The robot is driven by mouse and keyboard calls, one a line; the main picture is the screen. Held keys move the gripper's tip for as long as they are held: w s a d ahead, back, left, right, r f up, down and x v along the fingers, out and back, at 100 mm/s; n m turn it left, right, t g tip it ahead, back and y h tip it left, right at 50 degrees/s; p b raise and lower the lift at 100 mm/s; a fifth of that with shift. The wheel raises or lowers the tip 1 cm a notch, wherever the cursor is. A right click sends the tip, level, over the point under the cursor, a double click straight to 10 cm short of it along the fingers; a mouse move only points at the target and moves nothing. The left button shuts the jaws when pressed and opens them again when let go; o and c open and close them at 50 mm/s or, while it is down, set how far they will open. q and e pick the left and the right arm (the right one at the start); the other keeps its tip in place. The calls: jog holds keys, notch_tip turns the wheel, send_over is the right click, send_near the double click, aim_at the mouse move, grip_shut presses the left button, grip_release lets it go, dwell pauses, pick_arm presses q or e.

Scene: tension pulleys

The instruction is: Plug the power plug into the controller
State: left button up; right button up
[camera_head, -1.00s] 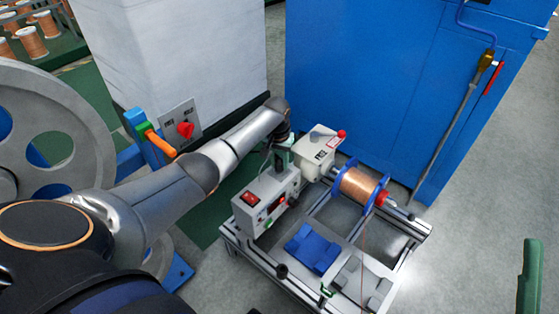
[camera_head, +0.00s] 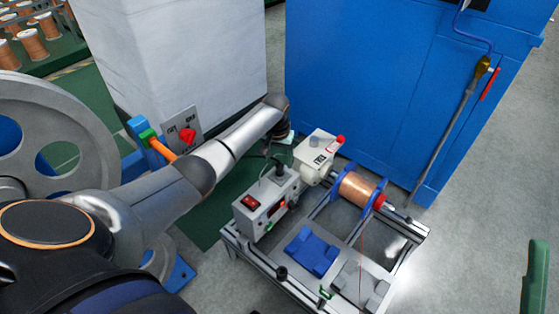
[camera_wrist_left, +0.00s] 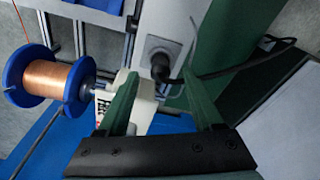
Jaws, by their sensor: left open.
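The controller (camera_head: 262,208) is a light box with a red switch and a small display, on the left of the metal frame. The black power plug (camera_head: 280,172) stands upright on its top. In the left wrist view the plug (camera_wrist_left: 160,68) sits at a round socket in a grey square plate on the controller (camera_wrist_left: 163,22), with its black cable running right. How deep it sits cannot be told. My left gripper (camera_head: 284,139) is open and empty, above and behind the plug and apart from it. Its green fingers (camera_wrist_left: 159,76) show on both sides of the plug. My right gripper is not in view.
A white motor box (camera_head: 314,155) and a copper wire spool (camera_head: 360,189) with blue flanges stand right of the controller. A blue block (camera_head: 312,250) lies on the frame. A blue cabinet (camera_head: 360,90) and a white block (camera_head: 190,60) stand behind.

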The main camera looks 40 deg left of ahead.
pick_arm(q)
notch_tip(320, 180, up, 9)
jog(key=s+p, duration=0.1)
jog(key=p, duration=0.2)
jog(key=shift+p, duration=0.3)
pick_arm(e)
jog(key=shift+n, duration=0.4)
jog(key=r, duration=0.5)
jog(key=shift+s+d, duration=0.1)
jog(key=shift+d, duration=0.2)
pick_arm(q)
jog(key=shift+d+f, duration=0.2)
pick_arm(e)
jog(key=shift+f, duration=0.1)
